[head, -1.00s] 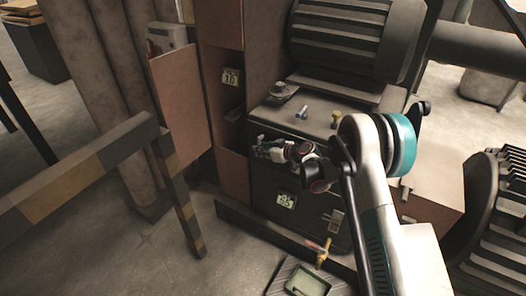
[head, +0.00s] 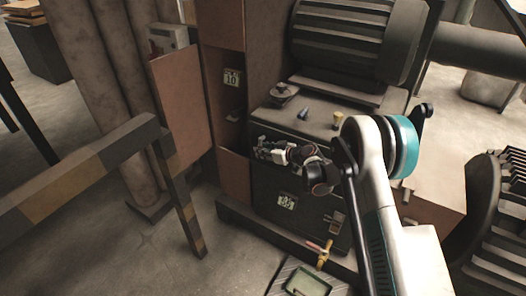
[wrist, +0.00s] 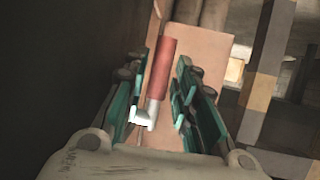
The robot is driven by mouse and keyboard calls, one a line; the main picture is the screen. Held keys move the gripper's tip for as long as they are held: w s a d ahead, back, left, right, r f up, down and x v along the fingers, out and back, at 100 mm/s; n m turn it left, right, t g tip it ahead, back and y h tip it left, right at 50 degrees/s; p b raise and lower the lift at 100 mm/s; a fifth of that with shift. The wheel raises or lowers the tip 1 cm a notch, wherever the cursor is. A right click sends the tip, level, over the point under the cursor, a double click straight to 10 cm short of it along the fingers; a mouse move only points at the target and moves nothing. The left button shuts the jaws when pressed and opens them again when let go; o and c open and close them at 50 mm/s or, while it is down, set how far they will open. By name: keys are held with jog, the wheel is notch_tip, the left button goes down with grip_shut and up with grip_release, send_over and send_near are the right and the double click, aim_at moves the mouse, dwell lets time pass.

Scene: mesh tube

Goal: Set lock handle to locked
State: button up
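In the wrist view, a red cylindrical handle (wrist: 161,68) with a pale metal base (wrist: 143,117) lies between the two green-sided fingers of my gripper (wrist: 168,85). It is close to the left finger, with a visible gap to the right finger. I see no firm grip on it. In the head view, my gripper (head: 268,150) is at the upper front of the dark machine box (head: 268,197), and the red handle cannot be made out there. I cannot tell whether the handle is set to locked.
An orange-brown panel (head: 182,105) stands left of the box. A striped barrier (head: 80,172) stands at the left front. A small valve with red and yellow parts (head: 325,254) sits low at the box front, above a tray (head: 308,281). A large motor (head: 340,42) is above.

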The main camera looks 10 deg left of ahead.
jog(key=v, duration=1.1)
jog(key=shift+s+d, duration=0.2)
jog(key=shift+d, duration=0.1)
jog(key=shift+r, duration=0.1)
jog(key=s+d+r+m+h, duration=0.3)
jog(key=s+d+r, duration=0.4)
jog(key=r, duration=0.3)
jog(key=s+d+r+m+h, duration=0.2)
jog(key=s+d+r+m, duration=0.1)
jog(key=s+d+r, duration=0.65)
jog(key=s+d+r+m+h, duration=0.1)
jog(key=s+d+m+h, duration=0.2)
jog(key=s, duration=0.9)
jog(key=s+d+r+m+h, duration=0.1)
jog(key=s+d+m+h, duration=0.1)
jog(key=s+d, duration=0.7)
jog(key=s+h, duration=0.1)
jog(key=s, duration=0.2)
jog(key=shift+s+r+m+t, duration=0.2)
jog(key=shift+m+t, duration=0.1)
jog(key=shift+m, duration=0.1)
